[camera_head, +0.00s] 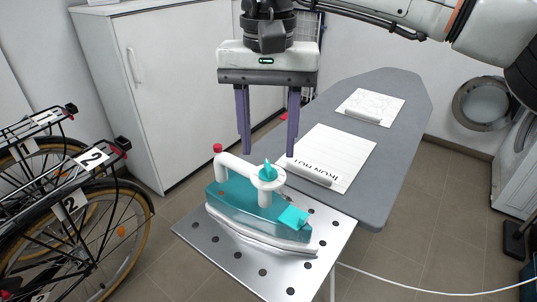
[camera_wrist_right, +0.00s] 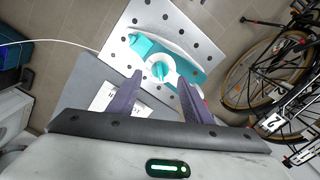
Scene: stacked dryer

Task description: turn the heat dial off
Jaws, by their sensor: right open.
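A teal and white iron (camera_head: 246,206) rests on a perforated metal plate (camera_head: 204,236) at the end of the ironing board. Its heat dial (camera_head: 267,171) is a teal pointer knob on a round white face on top of the iron. My right gripper (camera_head: 268,149) is open, with its two purple fingers pointing down above and behind the dial, apart from it. In the right wrist view the dial (camera_wrist_right: 159,70) shows ahead of and between the fingers (camera_wrist_right: 157,88), touching neither. The dial's markings are too small to read. My left gripper is in neither view.
The grey ironing board (camera_head: 392,150) holds a sheet reading "IRON HOT" (camera_head: 345,160) and another paper (camera_head: 376,103). Bicycles (camera_head: 70,215) stand at the left, by a white cabinet (camera_head: 150,85). A white cord (camera_head: 430,288) runs right. A front-loading machine (camera_head: 515,150) has its round door open.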

